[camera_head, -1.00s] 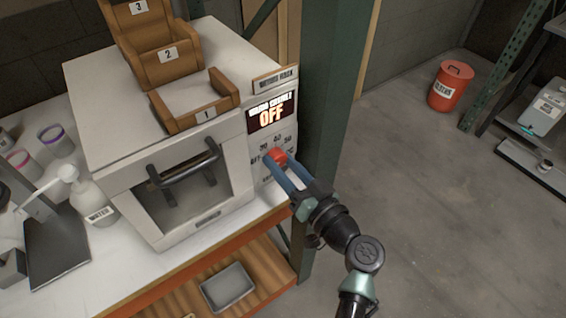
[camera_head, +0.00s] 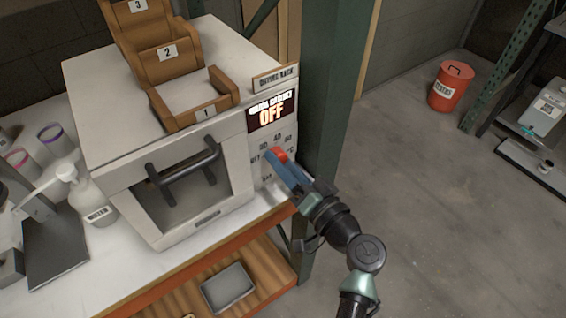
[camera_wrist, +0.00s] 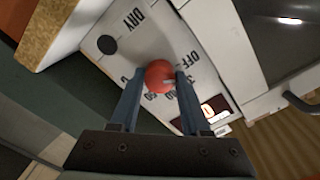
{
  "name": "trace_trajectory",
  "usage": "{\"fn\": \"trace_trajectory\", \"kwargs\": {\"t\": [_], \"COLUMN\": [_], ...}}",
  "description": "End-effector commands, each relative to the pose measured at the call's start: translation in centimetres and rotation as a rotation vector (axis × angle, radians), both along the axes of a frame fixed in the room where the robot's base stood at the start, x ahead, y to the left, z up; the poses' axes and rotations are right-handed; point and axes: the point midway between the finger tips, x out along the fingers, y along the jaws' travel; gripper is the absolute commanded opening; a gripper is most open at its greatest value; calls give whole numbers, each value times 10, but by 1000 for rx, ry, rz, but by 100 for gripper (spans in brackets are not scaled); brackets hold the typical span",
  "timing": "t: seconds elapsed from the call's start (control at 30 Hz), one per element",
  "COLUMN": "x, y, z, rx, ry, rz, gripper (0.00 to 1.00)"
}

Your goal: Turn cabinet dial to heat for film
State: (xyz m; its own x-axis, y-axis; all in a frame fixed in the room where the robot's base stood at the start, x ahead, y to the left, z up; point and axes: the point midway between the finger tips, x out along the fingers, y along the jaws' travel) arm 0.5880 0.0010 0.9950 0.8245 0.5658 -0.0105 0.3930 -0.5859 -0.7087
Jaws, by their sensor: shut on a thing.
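The warm cabinet (camera_head: 195,195) is a pale box on the bench, and its lit display (camera_head: 271,111) reads OFF. Its red dial (camera_head: 280,155) is on the front panel below the display, ringed by printed labels. The dial also shows in the wrist view (camera_wrist: 158,72), with a pale mark on its right side. DRY and OFF labels are readable there; the others are partly hidden. My gripper (camera_head: 275,161) is shut on the dial, one blue finger on each side, as the wrist view shows (camera_wrist: 162,79). The fingers hide part of the panel.
The cabinet's dark handle (camera_head: 184,170) is left of my gripper. A wooden stepped rack (camera_head: 190,100) sits on top. A green post (camera_head: 335,120) stands close to the right. A white water bottle (camera_head: 92,200) stands left. Open floor lies right.

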Motion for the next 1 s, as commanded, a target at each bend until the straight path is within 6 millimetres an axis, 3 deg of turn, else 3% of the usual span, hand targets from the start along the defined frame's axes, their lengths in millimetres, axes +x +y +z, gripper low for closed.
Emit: {"fn": "trace_trajectory", "kwargs": {"t": [1.0], "x": [0], "y": [-1], "z": [2], "rx": [764], "ry": [557], "rz": [-3], "gripper": [0]}}
